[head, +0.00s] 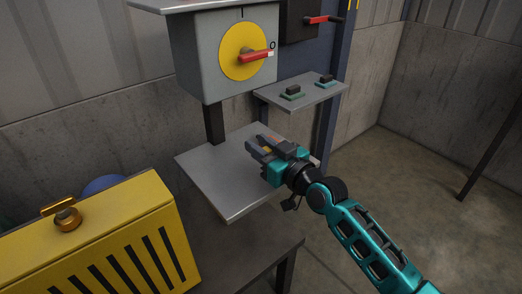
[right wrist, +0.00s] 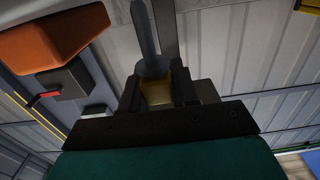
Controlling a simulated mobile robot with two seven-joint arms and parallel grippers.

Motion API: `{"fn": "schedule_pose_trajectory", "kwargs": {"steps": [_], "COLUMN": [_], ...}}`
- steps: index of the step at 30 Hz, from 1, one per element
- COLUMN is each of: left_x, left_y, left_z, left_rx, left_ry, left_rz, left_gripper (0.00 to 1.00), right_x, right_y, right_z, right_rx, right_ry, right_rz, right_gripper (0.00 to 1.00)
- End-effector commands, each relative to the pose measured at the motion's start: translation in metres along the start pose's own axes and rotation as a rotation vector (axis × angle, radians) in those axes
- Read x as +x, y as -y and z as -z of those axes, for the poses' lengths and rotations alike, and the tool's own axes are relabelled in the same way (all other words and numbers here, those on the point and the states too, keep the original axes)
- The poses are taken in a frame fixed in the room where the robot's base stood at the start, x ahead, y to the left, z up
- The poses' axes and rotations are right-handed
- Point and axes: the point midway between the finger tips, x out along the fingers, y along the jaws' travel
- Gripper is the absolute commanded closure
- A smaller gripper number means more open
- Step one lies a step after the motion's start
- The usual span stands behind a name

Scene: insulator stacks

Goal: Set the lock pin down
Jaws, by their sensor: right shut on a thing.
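My right gripper (head: 262,147) is over the right part of the grey metal shelf (head: 215,187), below the switch box. It is shut on the lock pin. In the right wrist view the lock pin (right wrist: 146,40) is a grey rod with a dull yellow base (right wrist: 156,92) between the fingers. Its rod points away from the palm. In the head view the pin is mostly hidden by the fingers. I cannot tell whether it touches the shelf. My left gripper is not in view.
A grey switch box (head: 200,60) with a yellow disc and red handle (head: 255,56) stands above the shelf. A small side shelf (head: 318,98) holds a green and a blue item. A yellow slotted case (head: 110,240) is at lower left. The shelf's left part is clear.

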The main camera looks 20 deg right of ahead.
Motion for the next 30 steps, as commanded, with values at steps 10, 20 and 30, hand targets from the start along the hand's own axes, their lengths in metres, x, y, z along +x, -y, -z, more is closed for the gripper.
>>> {"fn": "schedule_pose_trajectory", "kwargs": {"steps": [10,20,30], "left_x": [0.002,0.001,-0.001], "left_y": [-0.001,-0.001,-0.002], "left_z": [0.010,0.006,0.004], "left_rx": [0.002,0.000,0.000], "left_ry": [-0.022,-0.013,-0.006], "left_rz": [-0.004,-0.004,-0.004], "left_gripper": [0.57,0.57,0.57], "right_x": [0.000,0.000,-0.005], "right_y": [0.000,0.000,0.000], "right_z": [-0.006,-0.006,-0.004], "right_rx": [0.000,0.000,0.000], "right_ry": [-0.002,-0.001,0.000], "right_rz": [-0.001,-0.001,-0.001], "right_gripper": [1.00,0.45,0.45]}}
